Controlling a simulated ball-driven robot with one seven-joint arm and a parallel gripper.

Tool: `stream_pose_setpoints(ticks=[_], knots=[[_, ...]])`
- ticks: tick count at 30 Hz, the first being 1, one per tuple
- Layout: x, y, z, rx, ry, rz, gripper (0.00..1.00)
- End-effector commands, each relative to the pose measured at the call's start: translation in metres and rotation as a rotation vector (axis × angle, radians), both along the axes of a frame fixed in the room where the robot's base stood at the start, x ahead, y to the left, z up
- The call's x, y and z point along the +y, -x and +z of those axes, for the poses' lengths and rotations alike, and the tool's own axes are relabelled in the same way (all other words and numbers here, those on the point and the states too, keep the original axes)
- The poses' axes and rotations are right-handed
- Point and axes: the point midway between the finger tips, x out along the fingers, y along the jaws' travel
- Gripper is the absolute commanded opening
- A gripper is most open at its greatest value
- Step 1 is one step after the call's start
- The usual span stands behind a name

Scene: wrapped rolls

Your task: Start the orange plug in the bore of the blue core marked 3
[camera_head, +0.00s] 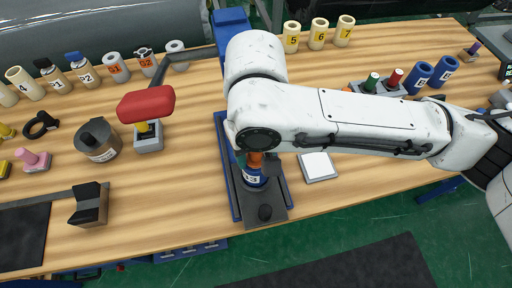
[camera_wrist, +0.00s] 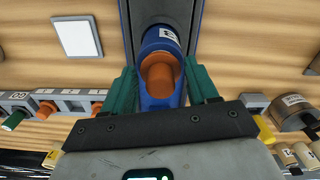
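The blue core (camera_head: 254,181) has a white label, partly readable as 3, and stands in a dark fixture on a blue-edged tray. It also shows in the wrist view (camera_wrist: 151,48). The orange plug (camera_head: 255,160) is at the core's upper end, and in the wrist view the plug (camera_wrist: 160,75) covers the bore. I cannot tell whether its tip is inside. My gripper (camera_wrist: 163,80) has green fingers on either side of the plug. Narrow blue strips show between plug and fingers, so it looks open around the plug. My arm hides part of this in the head view.
A white square pad (camera_head: 318,166) lies right of the tray (camera_head: 233,196). Other blue cores (camera_head: 417,77), colored plugs and cream rolls (camera_head: 318,34) stand at the back.

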Motion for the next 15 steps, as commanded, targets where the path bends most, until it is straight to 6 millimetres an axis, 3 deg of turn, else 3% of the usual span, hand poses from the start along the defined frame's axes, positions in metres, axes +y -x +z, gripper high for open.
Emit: stream_pose_setpoints(ticks=[6,15], knots=[[0.0,0.0,0.0,0.0,0.0,0.0,0.79],[0.0001,0.0,0.0032,0.0,0.0,0.0,0.79]])
